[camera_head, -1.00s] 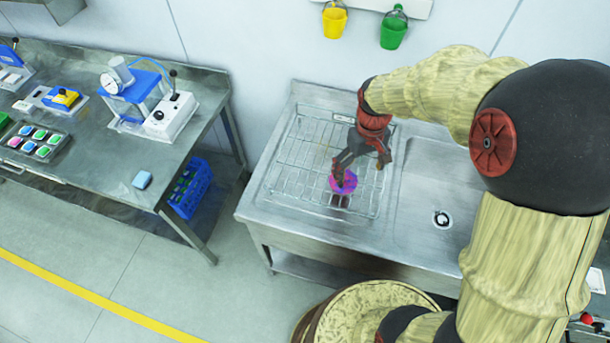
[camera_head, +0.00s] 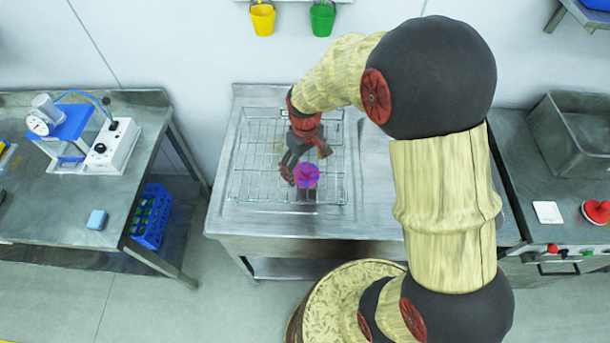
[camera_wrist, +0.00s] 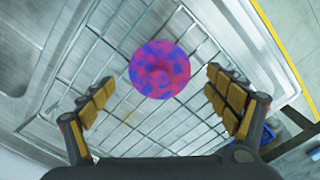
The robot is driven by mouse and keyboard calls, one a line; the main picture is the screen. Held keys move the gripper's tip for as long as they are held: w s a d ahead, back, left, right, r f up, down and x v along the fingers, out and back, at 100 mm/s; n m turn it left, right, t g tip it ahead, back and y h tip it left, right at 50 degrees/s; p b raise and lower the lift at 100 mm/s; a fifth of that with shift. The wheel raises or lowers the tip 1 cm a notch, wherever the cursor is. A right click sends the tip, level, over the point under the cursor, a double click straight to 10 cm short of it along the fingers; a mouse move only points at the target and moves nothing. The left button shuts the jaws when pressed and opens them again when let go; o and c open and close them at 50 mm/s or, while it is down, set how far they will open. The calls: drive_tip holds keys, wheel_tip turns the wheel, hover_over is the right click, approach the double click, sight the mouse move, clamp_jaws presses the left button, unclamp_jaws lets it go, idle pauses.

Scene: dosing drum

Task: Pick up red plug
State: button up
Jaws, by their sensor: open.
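A round thing blotched magenta and blue (camera_head: 307,176) is at the wire rack on the left of the steel sink unit. It also shows in the wrist view (camera_wrist: 160,69), between and beyond my fingertips. I cannot tell from its colours whether it is the red plug. My gripper (camera_head: 305,161) is open, with its fingers to either side of this thing in the wrist view and no visible contact. A red rounded object (camera_head: 597,211) lies on the right-hand counter, partly cut off by the frame edge.
The wire rack (camera_head: 245,165) lies on the sink unit (camera_head: 240,222). A left bench (camera_head: 60,205) carries a pump-like device and a blue block (camera_head: 97,219). A blue crate (camera_head: 152,216) stands below. A white square (camera_head: 548,212) lies on the right counter. Yellow and green buckets hang behind.

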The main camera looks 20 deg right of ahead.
drive_tip(key=shift+f, duration=0.75)
drive_tip(key=shift+c, duration=0.5)
drive_tip(key=c, duration=0.9)
drive_tip(key=shift+s+f, duration=0.1)
drive_tip(key=shift+s, duration=0.1)
drive_tip(key=c, duration=0.6)
